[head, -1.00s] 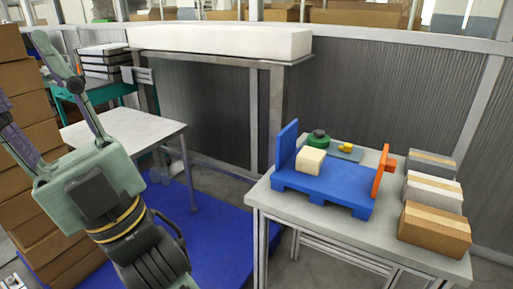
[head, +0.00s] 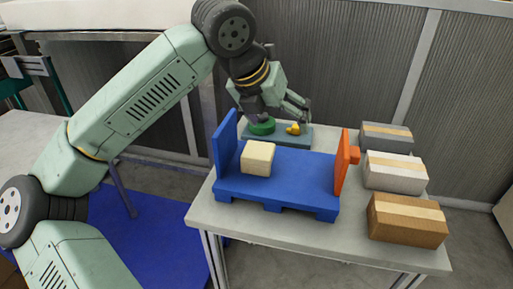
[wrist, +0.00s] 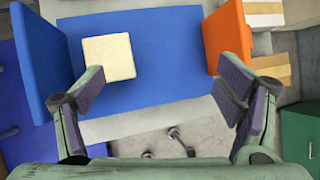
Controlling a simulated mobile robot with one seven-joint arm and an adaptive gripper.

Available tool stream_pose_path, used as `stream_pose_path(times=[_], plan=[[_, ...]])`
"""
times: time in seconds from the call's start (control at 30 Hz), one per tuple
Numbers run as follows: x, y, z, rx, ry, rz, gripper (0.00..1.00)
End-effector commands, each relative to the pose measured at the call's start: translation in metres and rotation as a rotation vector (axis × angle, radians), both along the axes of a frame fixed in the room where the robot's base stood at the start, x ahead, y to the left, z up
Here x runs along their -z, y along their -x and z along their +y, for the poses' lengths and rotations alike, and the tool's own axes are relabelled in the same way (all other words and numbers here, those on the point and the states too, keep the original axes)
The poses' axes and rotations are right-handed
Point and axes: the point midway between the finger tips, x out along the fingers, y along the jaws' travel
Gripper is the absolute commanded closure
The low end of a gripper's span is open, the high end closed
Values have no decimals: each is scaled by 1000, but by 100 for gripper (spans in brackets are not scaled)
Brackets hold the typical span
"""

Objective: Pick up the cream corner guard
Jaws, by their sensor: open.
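The cream corner guard (head: 257,158) is a block-shaped piece on the left part of the blue pallet (head: 290,178), close to its upright blue panel (head: 224,143). In the wrist view the cream corner guard (wrist: 108,57) lies beyond the left fingertip, toward the top left, with nothing around it. My gripper (head: 303,108) is above the back of the table, behind and higher than the guard. In the wrist view my gripper (wrist: 162,88) has its two fingers wide apart with nothing between them.
An orange upright piece (head: 346,160) stands at the pallet's right end. A teal tray (head: 280,141) behind holds a green round item (head: 262,127) and a yellow item (head: 294,129). Grey (head: 386,137), white (head: 395,171) and brown (head: 407,219) boxes line the table's right side.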

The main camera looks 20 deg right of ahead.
Motion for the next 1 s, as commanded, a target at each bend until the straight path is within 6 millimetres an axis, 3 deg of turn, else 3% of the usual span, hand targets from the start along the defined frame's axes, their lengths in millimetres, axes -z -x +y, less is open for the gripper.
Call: stream_pose_path(times=[0.1, 0.23, 1.0], plan=[[19, -24, 25, -123, -177, -19, 14], [33, -35, 35, -170, -239, -23, 14], [121, -64, 14, -167, -236, -23, 14]])
